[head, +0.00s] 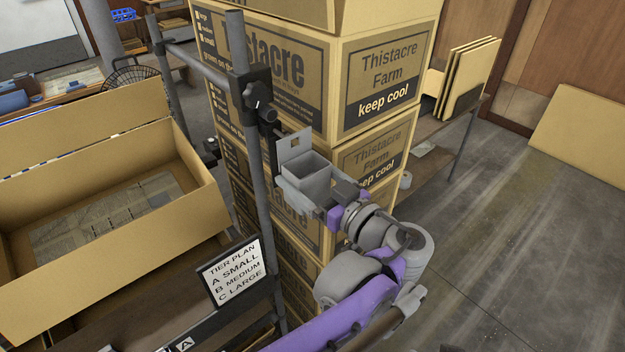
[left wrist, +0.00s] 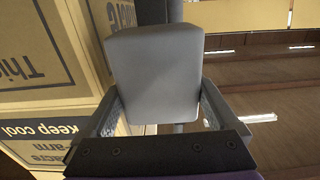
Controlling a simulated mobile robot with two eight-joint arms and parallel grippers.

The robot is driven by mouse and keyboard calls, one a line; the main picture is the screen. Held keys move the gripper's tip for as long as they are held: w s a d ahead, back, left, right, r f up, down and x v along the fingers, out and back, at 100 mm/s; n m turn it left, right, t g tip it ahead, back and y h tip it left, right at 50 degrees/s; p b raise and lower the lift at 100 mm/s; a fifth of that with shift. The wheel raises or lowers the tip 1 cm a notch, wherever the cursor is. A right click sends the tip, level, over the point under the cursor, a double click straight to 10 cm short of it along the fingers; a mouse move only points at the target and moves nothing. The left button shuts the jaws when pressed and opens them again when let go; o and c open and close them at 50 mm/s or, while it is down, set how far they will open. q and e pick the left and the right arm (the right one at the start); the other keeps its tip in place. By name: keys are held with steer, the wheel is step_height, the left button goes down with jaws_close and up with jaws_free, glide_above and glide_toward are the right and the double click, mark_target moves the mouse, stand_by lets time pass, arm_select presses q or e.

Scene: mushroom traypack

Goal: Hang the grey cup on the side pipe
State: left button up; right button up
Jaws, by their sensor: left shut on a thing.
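The grey cup (head: 306,178) is a square, open-topped box with a flat back plate that rises above its rim and has a square hole. My left gripper (head: 318,192) is shut on the cup and holds it upright in the air. In the left wrist view the cup (left wrist: 153,72) sits between the fingers of my left gripper (left wrist: 158,108). The upright grey side pipe (head: 262,185) stands just left of the cup. A black clamp with a knob (head: 258,95) is on the pipe, and a short dark peg (head: 267,117) juts out above the plate. I cannot tell whether plate and peg touch.
Stacked Thistacre Farm boxes (head: 385,85) stand close behind the cup. An open cardboard tray (head: 200,190) lies left of the pipe. A tier plan sign (head: 233,272) is fixed low on the frame.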

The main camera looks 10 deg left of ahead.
mark_target(298, 170)
arm_select(q)
steer(key=shift+x, duration=1.55)
steer(key=shift+w+a+f, duration=0.3)
steer(key=shift+w+a, duration=0.05)
steer(key=shift+a, duration=0.05)
steer(key=shift+w+a+f, duration=0.1)
steer(key=o, duration=1)
